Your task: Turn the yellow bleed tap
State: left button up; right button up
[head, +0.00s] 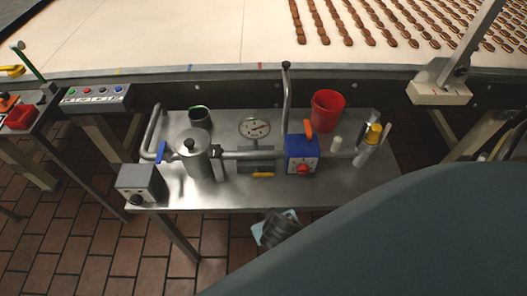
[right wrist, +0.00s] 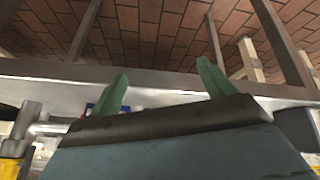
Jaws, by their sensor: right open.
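A yellow lever (head: 263,175) sits low at the front of the pipework, left of the blue box. A second yellow part, a cap-like piece (head: 374,133), tops an upright fitting at the pipe's right end. I cannot tell for certain which is the bleed tap. In the right wrist view my right gripper (right wrist: 163,84) is open, its two green fingers apart with nothing between them, near a metal table edge. Yellow parts (right wrist: 10,169) show only at that view's lower border. My right arm covers the lower right of the head view. My left gripper is not in view.
The steel table (head: 225,198) carries a blue box with a red knob (head: 302,155), a dial gauge (head: 255,128), a metal canister (head: 193,150), a red cup (head: 327,110) and a grey box (head: 140,183). A conveyor (head: 180,35) with biscuits runs behind.

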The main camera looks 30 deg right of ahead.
aim_at(263, 175)
jog(key=w+r+m+t+h+p, duration=0.2)
jog(key=w+r+m, duration=0.2)
jog(key=r, duration=0.9)
jog(key=b+x, duration=0.1)
jog(key=x, duration=1.2)
jog(key=shift+w, duration=0.3)
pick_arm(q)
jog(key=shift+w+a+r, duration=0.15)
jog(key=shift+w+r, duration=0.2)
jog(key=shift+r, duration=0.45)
pick_arm(e)
jog(key=c, duration=1)
